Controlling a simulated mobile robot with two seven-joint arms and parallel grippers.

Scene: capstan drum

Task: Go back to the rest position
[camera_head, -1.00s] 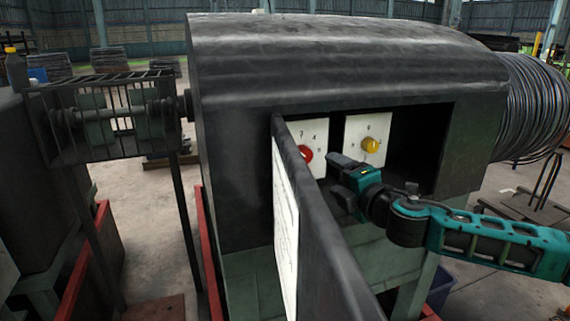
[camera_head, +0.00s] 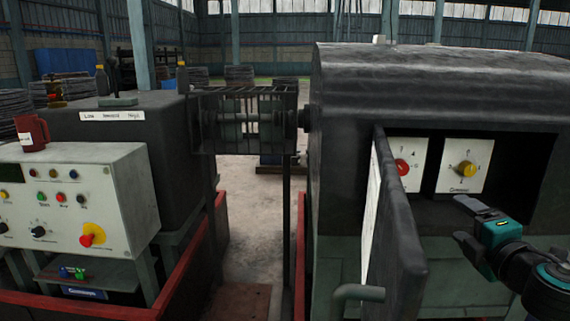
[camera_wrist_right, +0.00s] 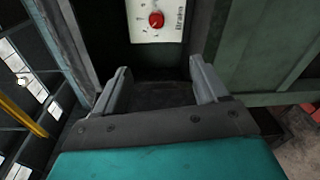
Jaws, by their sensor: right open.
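My right gripper (camera_head: 466,224) is open and empty at the lower right of the head view, in front of the open cabinet of the dark drum housing (camera_head: 430,85). Its two fingers also show in the right wrist view (camera_wrist_right: 160,88), apart with nothing between them. Inside the cabinet are a white panel with a red knob (camera_head: 402,167) and one with a yellow knob (camera_head: 466,169). The red knob shows beyond the fingers in the wrist view (camera_wrist_right: 156,20). The gripper is apart from both knobs. My left gripper is not in view.
The cabinet door (camera_head: 396,240) stands open, jutting toward me left of my right gripper. A control panel (camera_head: 80,205) with buttons and a red mug (camera_head: 32,132) on top are at the left. A caged shaft (camera_head: 245,118) spans between the machines.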

